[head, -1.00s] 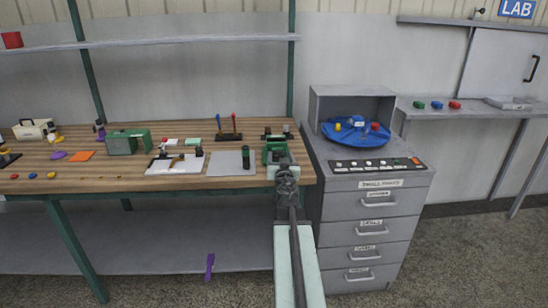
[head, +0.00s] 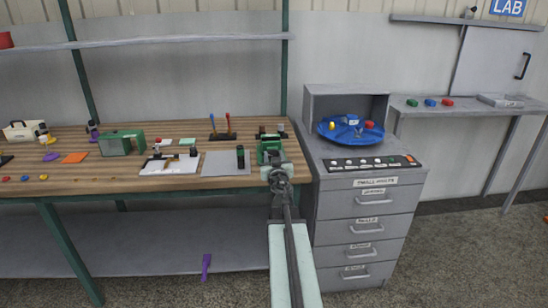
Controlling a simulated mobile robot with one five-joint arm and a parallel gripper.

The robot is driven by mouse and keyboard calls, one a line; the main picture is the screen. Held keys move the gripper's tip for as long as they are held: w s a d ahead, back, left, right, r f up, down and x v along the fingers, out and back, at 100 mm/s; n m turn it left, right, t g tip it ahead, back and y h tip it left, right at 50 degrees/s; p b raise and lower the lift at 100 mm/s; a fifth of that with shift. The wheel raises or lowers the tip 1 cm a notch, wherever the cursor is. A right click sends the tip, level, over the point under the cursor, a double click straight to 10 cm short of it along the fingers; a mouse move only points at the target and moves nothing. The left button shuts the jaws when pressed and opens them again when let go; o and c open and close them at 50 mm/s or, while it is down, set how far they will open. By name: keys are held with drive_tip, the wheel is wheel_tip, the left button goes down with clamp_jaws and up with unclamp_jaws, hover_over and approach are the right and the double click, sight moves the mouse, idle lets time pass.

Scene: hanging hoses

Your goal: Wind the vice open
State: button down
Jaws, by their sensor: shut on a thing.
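The green vice (head: 270,150) is mounted at the right front corner of the wooden workbench. My gripper (head: 277,173) is at the front of the vice, at the bench's front edge. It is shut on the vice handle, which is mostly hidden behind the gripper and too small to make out. My arm reaches up to it from the bottom of the view. How wide the vice jaws stand apart cannot be told from here.
A grey drawer cabinet (head: 367,225) stands close on the right, with a blue round tray (head: 340,137) and a button panel (head: 372,163) on top. A purple object (head: 206,266) is below the bench.

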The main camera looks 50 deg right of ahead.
drive_tip(key=n, duration=1.5)
drive_tip(key=shift+f, duration=0.15)
drive_tip(key=n, duration=0.4)
drive_tip(key=shift+a, duration=0.1)
drive_tip(key=n, duration=0.3)
drive_tip(key=shift+n, duration=0.3)
drive_tip(key=n, duration=0.3)
drive_tip(key=shift+n, duration=0.3)
drive_tip(key=n, duration=0.3)
drive_tip(key=shift+n, duration=0.3)
drive_tip(key=n, duration=0.5)
drive_tip(key=shift+s+f, duration=0.1)
drive_tip(key=n, duration=0.6)
drive_tip(key=shift+n, duration=0.4)
drive_tip(key=n, duration=0.5)
drive_tip(key=shift+d, duration=0.2)
drive_tip(key=n, duration=0.6)
drive_tip(key=shift+n, duration=0.3)
